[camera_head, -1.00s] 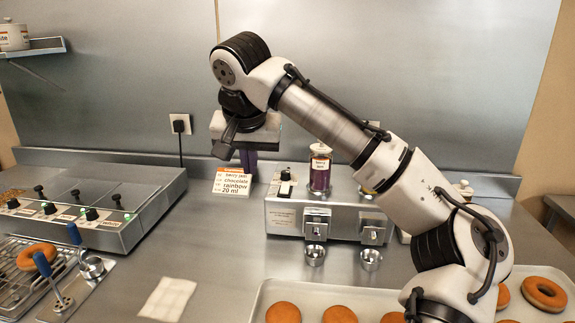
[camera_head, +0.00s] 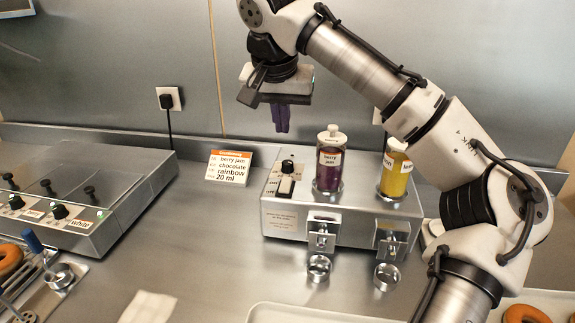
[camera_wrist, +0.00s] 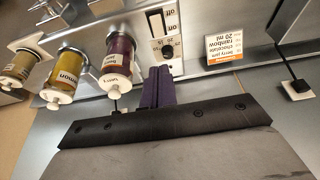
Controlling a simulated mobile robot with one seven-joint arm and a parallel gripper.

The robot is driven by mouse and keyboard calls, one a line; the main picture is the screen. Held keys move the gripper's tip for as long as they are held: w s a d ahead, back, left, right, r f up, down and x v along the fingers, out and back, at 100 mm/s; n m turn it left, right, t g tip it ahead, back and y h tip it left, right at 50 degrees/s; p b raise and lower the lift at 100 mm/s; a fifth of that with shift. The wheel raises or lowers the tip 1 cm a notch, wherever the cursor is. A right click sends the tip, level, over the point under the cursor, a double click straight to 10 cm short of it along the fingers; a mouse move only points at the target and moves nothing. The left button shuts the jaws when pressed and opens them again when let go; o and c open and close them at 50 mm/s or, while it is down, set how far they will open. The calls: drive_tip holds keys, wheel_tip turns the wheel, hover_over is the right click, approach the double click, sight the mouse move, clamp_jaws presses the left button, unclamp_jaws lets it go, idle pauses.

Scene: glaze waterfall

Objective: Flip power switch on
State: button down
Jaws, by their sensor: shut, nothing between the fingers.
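The jam dispenser (camera_head: 285,222) is a metal box on the counter. The power switch (camera_head: 285,186) is a pale rocker on its left top, with a black dial (camera_head: 288,166) behind it. In the wrist view the switch (camera_wrist: 156,24) sits beside "on" and "off" lettering, and I cannot tell which way it is tipped. My gripper (camera_head: 281,128) is shut and empty, with purple fingers pointing down, above and behind the dial. In the wrist view its fingers (camera_wrist: 158,80) are close together near the dial (camera_wrist: 165,49), apart from the switch.
A berry jam jar (camera_head: 329,165) stands right of the switch, with a yellow lemon jar (camera_head: 395,172) beyond it. A sign (camera_head: 229,167) stands left of the dispenser. A glaze unit (camera_head: 85,200) is at left. The counter in front of the sign is clear.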

drive_tip(key=shift+s, duration=0.1)
drive_tip(key=shift+f, duration=0.1)
drive_tip(key=p, duration=0.3)
approach(287, 179)
drive_tip(key=x, duration=0.5)
drive_tip(key=shift+w+f, duration=0.1)
drive_tip(key=shift+w, duration=0.2)
drive_tip(key=shift+w+f, duration=0.1)
drive_tip(key=shift+f, duration=0.55)
drive_tip(key=shift+w+f, duration=0.2)
drive_tip(key=shift+f, duration=0.15)
drive_tip(key=shift+s, duration=0.15)
